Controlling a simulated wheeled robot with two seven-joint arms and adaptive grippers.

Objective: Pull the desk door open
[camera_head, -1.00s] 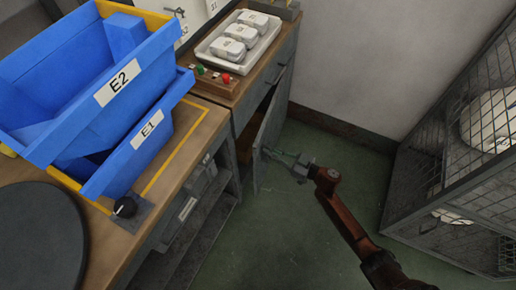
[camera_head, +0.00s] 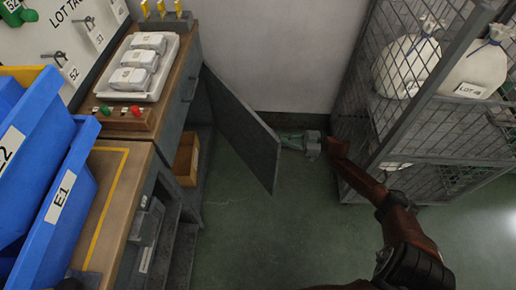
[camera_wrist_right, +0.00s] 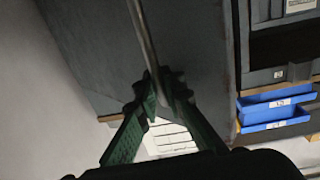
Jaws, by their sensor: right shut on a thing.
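The grey desk door (camera_head: 240,128) stands swung out from the desk in the head view, with the dark cabinet interior showing behind its hinge side. My right gripper (camera_head: 284,142) is at the door's outer face near its free edge. In the right wrist view, the green fingers of my right gripper (camera_wrist_right: 158,92) are closed around a thin grey bar handle (camera_wrist_right: 143,35) on the door panel (camera_wrist_right: 90,45). My left gripper is not in view.
The desk top (camera_head: 118,165) holds a white tray of packs (camera_head: 143,70), a button box (camera_head: 122,120) and blue bins (camera_head: 62,195). A wooden box (camera_head: 186,160) sits inside the cabinet. A mesh cage (camera_head: 415,130) stands right of my right arm. Green floor (camera_head: 260,225) is open between.

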